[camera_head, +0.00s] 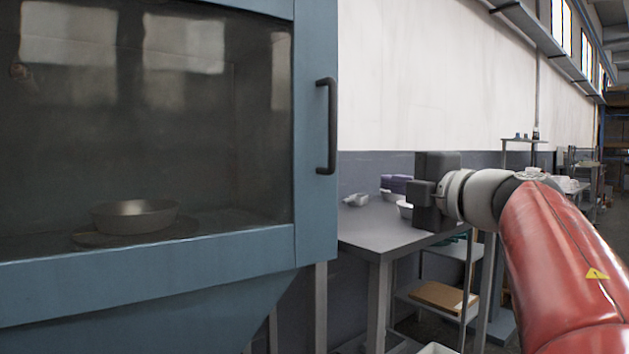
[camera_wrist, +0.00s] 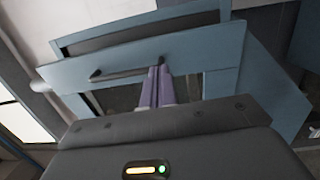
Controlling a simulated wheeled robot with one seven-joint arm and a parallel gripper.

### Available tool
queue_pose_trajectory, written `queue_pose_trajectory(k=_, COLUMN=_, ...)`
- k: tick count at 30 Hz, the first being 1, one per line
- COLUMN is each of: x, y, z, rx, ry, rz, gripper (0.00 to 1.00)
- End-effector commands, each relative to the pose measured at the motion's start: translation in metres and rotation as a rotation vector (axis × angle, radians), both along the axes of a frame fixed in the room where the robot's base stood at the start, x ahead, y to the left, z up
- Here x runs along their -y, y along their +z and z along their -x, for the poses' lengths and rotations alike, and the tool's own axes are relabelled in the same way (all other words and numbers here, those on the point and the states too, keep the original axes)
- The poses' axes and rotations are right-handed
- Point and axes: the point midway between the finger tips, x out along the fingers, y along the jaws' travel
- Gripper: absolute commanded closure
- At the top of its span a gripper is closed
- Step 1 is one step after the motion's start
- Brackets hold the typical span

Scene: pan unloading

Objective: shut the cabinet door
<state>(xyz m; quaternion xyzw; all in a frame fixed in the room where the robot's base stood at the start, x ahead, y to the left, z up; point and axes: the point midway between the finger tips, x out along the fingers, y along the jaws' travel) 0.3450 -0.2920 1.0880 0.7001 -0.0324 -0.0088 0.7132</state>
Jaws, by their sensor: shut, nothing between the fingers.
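The blue cabinet door (camera_head: 316,215) fills the left of the head view, with a dark glass pane and a black upright handle (camera_head: 328,125) on its right edge. In the wrist view, the purple fingers (camera_wrist: 160,72) are together and empty, pointing towards the door (camera_wrist: 205,52). The dark handle (camera_wrist: 122,74) shows just left of the fingertips; contact is not clear.
A metal pan (camera_head: 135,216) shows behind the glass on a round plate. A shelf below holds a brown board (camera_head: 443,297).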

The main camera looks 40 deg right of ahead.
Motion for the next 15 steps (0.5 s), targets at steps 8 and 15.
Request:
queue_pose_trajectory(k=8, x=-0.005, y=-0.008, z=-0.014, rx=-0.037, ry=0.032, rz=-0.021, gripper=1.00)
queue_pose_trajectory(k=15, x=-0.004, y=-0.008, z=-0.066, rx=-0.037, ry=0.033, rz=-0.020, gripper=1.00)
